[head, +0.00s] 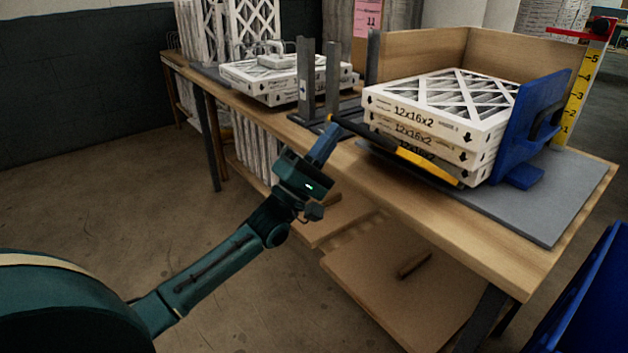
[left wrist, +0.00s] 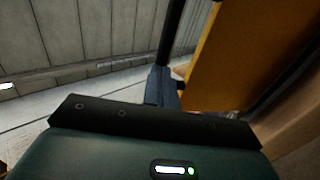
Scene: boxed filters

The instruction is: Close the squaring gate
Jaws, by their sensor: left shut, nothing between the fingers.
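The squaring gate (head: 428,165) is a dark bar with a yellow panel. It lies low along the front of a stack of white boxed filters (head: 425,125) marked 12x16x2. Whether it touches the stack I cannot tell. The yellow panel (left wrist: 240,55) fills the upper right of the left wrist view, with a dark bar (left wrist: 173,35) left of it. My left gripper (head: 326,140) is shut and empty, at the gate's left end just off the table front. Its fingers (left wrist: 161,88) show close beside the yellow panel; contact is unclear. My right gripper is not in view.
A blue upright plate (head: 540,95) stands right of the stack on a grey mat (head: 540,215), by a yellow scale (head: 580,95). Two grey posts (head: 305,80) and another filter stack (head: 265,85) stand left. A blue bin (head: 590,300) is at lower right.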

